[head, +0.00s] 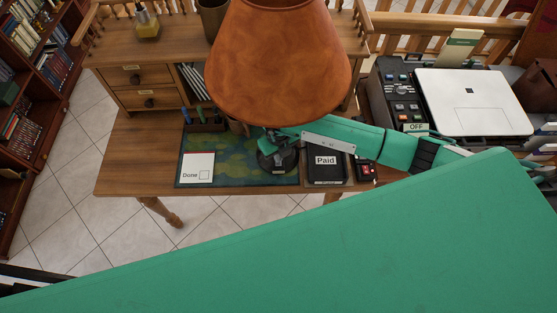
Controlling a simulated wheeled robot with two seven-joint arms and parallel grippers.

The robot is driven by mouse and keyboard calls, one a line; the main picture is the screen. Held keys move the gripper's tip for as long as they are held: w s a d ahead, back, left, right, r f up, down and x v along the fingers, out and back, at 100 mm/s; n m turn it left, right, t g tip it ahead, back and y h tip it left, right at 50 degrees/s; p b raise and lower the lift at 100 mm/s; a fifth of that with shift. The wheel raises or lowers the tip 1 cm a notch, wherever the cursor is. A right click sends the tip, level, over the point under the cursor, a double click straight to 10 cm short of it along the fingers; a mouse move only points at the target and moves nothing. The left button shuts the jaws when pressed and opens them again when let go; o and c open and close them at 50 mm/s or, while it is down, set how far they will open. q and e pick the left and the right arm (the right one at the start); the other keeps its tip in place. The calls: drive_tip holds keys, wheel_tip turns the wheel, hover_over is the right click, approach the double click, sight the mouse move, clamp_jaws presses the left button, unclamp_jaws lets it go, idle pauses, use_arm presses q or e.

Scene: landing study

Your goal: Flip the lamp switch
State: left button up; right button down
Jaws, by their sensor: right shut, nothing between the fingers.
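The lamp has a large orange-brown shade (280,65) that fills the upper middle of the head view. Its dark round base (277,160) stands on the right part of a green patterned desk mat (228,172). My right arm reaches in from the right, below the shade. My right gripper (271,135) is shut and empty, just above the lamp base and close to the stem. The shade's lower edge is near it, and I cannot tell whether it touches the lamp. The lamp switch cannot be made out. My left gripper is not in view.
A "Paid" tray (326,168) and a small black box with red on it (367,171) are right of the base. A "Done" card (197,168) lies left. A panel labelled "OFF" (416,127) and a laptop (473,102) are at the right.

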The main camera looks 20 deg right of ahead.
drive_tip(key=shift+f+b, duration=1.1)
drive_tip(key=shift+f, duration=0.2)
idle(0.9)
drive_tip(key=shift+r, duration=0.2)
drive_tip(key=shift+r+p, duration=2.35)
drive_tip(key=shift+r, duration=1.05)
drive_tip(key=shift+f, duration=0.1)
